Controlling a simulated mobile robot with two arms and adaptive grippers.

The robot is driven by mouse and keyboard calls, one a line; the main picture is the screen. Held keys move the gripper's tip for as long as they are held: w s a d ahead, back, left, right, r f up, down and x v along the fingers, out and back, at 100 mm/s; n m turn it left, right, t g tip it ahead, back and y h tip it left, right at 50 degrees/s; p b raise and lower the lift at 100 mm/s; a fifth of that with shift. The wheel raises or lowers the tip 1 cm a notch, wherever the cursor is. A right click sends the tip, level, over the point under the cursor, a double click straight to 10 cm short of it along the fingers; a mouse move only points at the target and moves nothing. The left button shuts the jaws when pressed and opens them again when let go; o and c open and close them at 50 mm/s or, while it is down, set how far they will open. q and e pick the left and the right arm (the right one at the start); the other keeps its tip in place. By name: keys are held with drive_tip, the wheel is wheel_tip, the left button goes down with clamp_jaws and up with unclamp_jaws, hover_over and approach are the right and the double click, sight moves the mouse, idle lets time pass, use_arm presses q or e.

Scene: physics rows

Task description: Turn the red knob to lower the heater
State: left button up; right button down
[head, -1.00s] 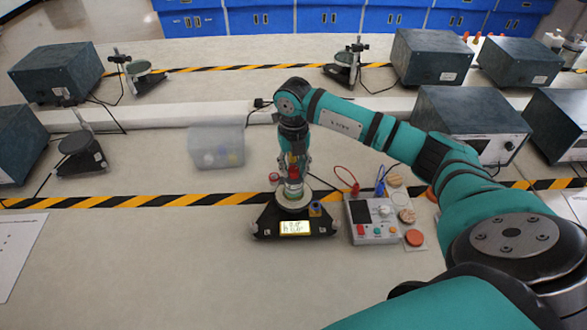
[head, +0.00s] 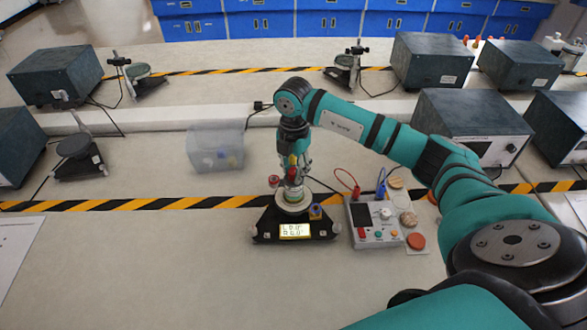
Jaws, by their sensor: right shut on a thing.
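The device has a black base with a lit display (head: 295,231) and a round pale disc (head: 293,202) on top. The red knob (head: 292,177) shows just above the disc, at the middle of the device. My right gripper (head: 293,170) points straight down over the device and is shut on the red knob. The fingers partly hide the knob, and its exact angle is too small to tell. The display figures are too small to read surely. My left gripper is not in view.
A grey control box (head: 375,221) with red and blue leads stands close on the right. Orange and wooden discs (head: 416,241) lie beside it. A clear bin (head: 216,150) stands behind left.

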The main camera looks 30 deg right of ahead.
sight(294, 171)
drive_tip(key=shift+w+r+m, duration=0.1)
drive_tip(key=shift+r+m, duration=0.05)
drive_tip(key=shift+m, duration=0.45)
drive_tip(key=c, duration=1.4)
unclamp_jaws()
drive_tip(key=shift+o, duration=0.6)
wheel_tip(294, 171, up, 12)
